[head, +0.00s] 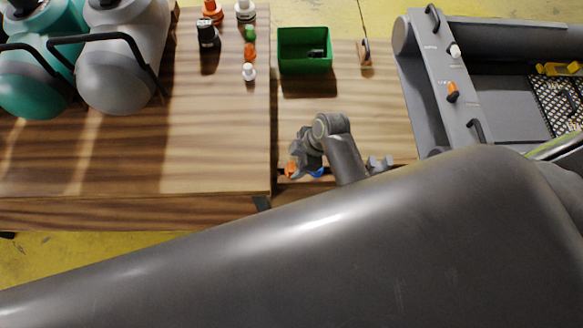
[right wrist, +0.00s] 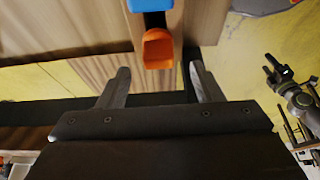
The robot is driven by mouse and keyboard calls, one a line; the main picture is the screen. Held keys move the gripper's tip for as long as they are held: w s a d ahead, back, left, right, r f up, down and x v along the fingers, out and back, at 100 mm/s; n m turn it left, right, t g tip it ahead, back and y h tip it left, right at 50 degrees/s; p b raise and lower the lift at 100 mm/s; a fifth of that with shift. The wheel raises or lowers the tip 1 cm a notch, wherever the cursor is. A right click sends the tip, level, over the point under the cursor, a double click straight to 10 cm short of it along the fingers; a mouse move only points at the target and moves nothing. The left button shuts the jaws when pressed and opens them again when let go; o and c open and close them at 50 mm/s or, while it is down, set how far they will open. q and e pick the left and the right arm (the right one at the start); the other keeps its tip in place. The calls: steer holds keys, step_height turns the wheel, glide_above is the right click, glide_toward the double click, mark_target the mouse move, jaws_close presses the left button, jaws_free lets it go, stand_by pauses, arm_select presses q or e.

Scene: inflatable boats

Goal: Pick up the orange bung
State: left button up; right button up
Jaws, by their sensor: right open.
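Small orange pieces show in several places, and I cannot be sure which is the bung. One orange piece (head: 291,168) is at my right gripper (head: 301,164), close to the tabletop edge. An orange piece (right wrist: 158,50) also shows in the right wrist view, with a curved, hollow-looking end. There it lies just beyond and between the fingertips of my open right gripper (right wrist: 160,70), which holds nothing. Another small orange piece (head: 249,52) stands on the left tabletop between a green piece (head: 250,33) and a white piece (head: 248,72). My left gripper does not show.
A blue piece (head: 317,173) lies beside the orange one. A green open box (head: 304,66) stands behind on the wooden top. Large jugs (head: 124,75) stand at the left. A grey inflatable boat (head: 425,60) is at the right. My large grey arm link hides the foreground.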

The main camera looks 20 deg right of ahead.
mark_target(292, 167)
steer(key=shift+x, duration=2.15)
steer(key=shift+c, duration=0.3)
steer(key=shift+d, duration=0.1)
steer(key=c, duration=1)
